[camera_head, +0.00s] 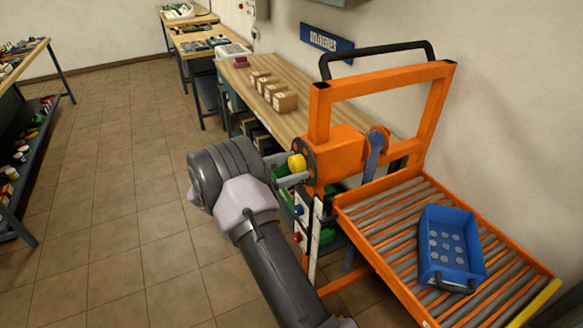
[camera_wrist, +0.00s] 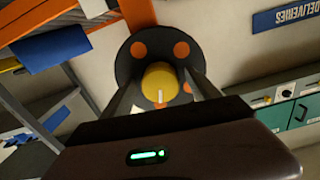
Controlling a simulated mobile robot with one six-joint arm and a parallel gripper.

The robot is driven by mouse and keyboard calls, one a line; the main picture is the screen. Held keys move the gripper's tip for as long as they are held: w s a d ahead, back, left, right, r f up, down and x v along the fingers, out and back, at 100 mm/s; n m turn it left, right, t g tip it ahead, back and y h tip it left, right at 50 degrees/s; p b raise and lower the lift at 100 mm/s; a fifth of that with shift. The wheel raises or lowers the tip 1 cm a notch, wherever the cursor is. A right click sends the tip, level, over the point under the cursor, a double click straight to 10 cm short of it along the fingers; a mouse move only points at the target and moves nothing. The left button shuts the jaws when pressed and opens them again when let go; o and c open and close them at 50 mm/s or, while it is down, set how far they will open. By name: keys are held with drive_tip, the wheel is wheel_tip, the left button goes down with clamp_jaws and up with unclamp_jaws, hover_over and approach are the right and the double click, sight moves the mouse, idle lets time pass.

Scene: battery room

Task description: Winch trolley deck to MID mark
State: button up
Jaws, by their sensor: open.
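The orange trolley (camera_head: 338,160) stands at the right, its roller deck (camera_head: 385,225) low beside the frame. A winch with a dark round disc (camera_head: 309,160) and a yellow knob (camera_head: 297,163) is on its left side. In the wrist view the knob (camera_wrist: 160,84) sits on the black disc (camera_wrist: 140,52) with orange spots. My gripper (camera_head: 293,169) is open, with its fingers on either side of the knob; I cannot tell whether they touch it. A white strip (camera_head: 315,238) runs down the trolley's post; a MID mark is not legible.
A blue crate (camera_head: 475,245) with several round grey items is on the deck. Behind is a wooden bench (camera_head: 300,118) with several cardboard boxes (camera_head: 285,101). A black handle (camera_head: 375,47) tops the trolley. A shelf rack (camera_head: 22,165) stands at far left; tiled floor between is clear.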

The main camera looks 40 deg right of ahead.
drive_tip(key=c, duration=1.4)
drive_tip(key=shift+n, duration=0.4)
